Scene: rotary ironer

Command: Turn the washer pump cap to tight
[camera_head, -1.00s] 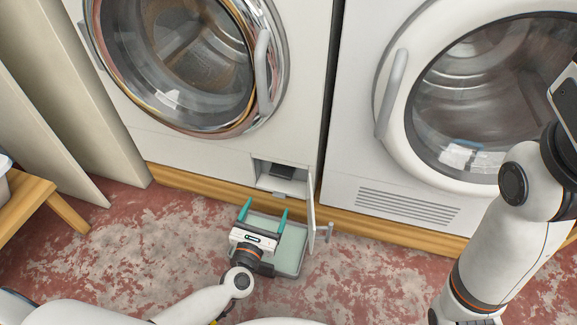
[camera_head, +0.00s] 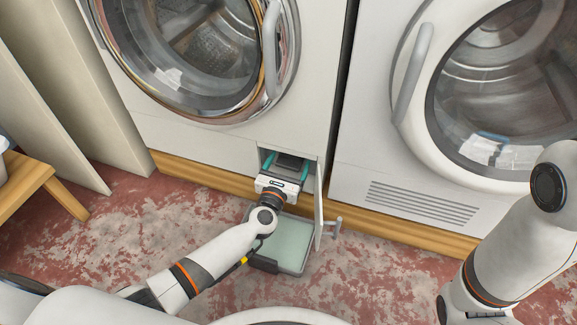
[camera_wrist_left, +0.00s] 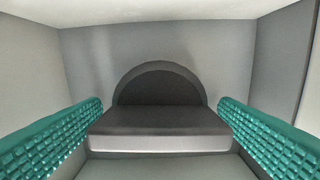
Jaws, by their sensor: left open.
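The pump cap (camera_wrist_left: 160,112) is dark grey, a round disc with a broad bar across its front, and fills the middle of the left wrist view. Its bar lies level. In the head view the dark cap (camera_head: 291,162) shows inside the open compartment at the washer's lower right. My left gripper (camera_head: 287,168) is open, its teal fingers reaching into the compartment. In the left wrist view the fingers (camera_wrist_left: 160,130) stand on either side of the bar, and I cannot tell whether they touch it. My right gripper is out of view.
The compartment's flap (camera_head: 319,205) hangs open on the right side. A shallow tray (camera_head: 302,262) lies on the floor below my left wrist. The dryer (camera_head: 420,170) stands to the right, and a wooden bench (camera_head: 35,178) stands at the left.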

